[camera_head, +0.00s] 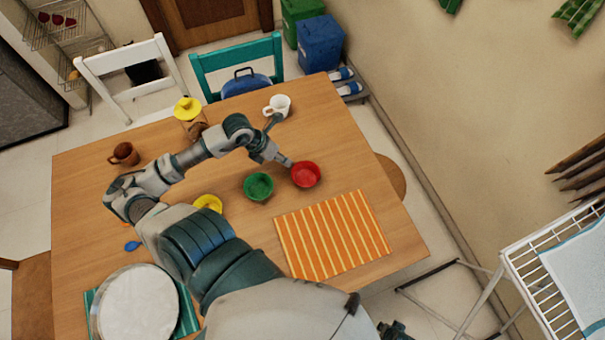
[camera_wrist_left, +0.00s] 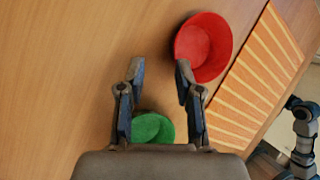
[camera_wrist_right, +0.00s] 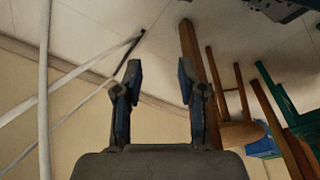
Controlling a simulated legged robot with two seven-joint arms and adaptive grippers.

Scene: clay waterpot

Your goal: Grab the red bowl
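My left gripper (camera_head: 283,145) is open and empty. In the left wrist view its fingers (camera_wrist_left: 160,75) are apart, and the right fingertip overlaps the bowl's left rim; I cannot tell if they touch. The bowl is not between the fingers. My right gripper (camera_wrist_right: 159,75) is open and empty, away from the bowls.
A green bowl (camera_head: 258,186) stands close left of the red bowl. A yellow bowl (camera_head: 208,203) is partly hidden by my arm. An orange striped placemat (camera_head: 333,236) lies right. A white mug (camera_head: 278,106) and brown mug (camera_head: 124,154) stand farther back. A chair (camera_wrist_right: 235,125) shows near my right gripper.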

